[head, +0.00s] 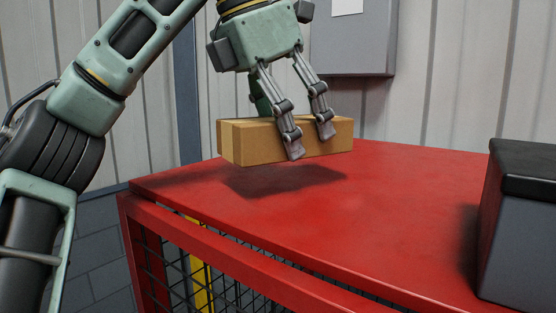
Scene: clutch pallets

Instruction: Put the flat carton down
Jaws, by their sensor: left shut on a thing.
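The flat carton (250,145) is a long, low brown cardboard box in the upper middle of the head view. My left gripper (308,145) comes from above and is shut on the carton, with two fingers on its near face. The far side of the grip is mostly hidden behind the carton. The carton hangs roughly level above a red table top (330,215), and its shadow lies on the surface below it, apart from the box. My right gripper is not in view.
A dark grey box with a black top (520,220) stands on the right of the table. Black mesh (240,275) closes the side below the red edge. A grey wall cabinet (355,45) hangs behind. The middle of the table top is clear.

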